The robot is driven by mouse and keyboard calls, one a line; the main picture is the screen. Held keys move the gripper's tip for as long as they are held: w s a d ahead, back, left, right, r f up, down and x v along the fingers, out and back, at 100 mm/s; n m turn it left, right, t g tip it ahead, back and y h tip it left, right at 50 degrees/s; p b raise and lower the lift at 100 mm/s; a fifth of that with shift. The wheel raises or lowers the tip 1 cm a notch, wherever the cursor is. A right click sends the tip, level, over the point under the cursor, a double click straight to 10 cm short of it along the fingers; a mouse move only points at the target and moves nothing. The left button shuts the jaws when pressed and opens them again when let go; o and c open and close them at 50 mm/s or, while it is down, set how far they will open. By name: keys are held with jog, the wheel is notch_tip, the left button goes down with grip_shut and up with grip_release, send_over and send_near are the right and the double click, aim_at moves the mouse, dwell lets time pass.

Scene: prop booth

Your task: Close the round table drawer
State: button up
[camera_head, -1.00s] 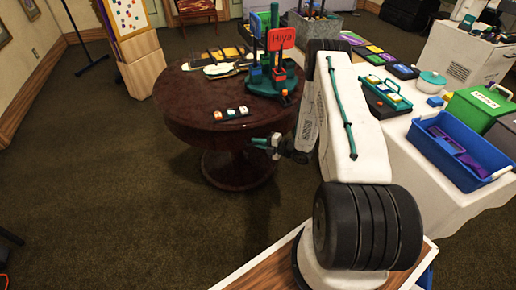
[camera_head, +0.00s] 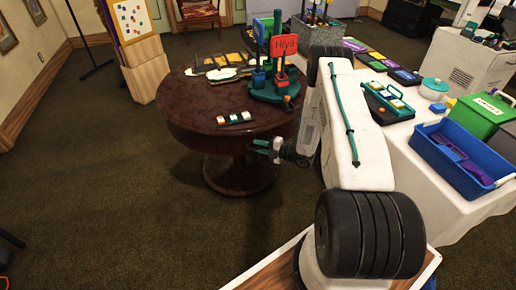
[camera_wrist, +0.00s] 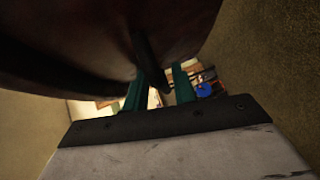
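The round table (camera_head: 180,112) is dark reddish brown and stands on a pedestal left of my arm. My gripper (camera_head: 262,150) is low at the table's front right side, close to its rim. In the wrist view the table's dark underside or side (camera_wrist: 70,45) fills the top. The teal fingers of my gripper (camera_wrist: 158,90) stand apart there, with a narrow dark piece (camera_wrist: 150,65) hanging between them, perhaps a drawer handle. I cannot tell whether the fingers touch it. The drawer's outline and how far out it is cannot be made out.
On the table are a green stand with a red sign (camera_head: 284,45), a row of small blocks (camera_head: 234,118) and flat yellow and white pieces (camera_head: 222,72). A white-covered table at right holds a blue bin (camera_head: 450,165) and a green box (camera_head: 478,112).

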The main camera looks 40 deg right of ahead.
jog(key=f+v, duration=0.1)
jog(key=v, duration=0.6)
jog(key=shift+s+d+r, duration=0.15)
jog(key=shift+s+r, duration=0.1)
jog(key=shift+r, duration=0.15)
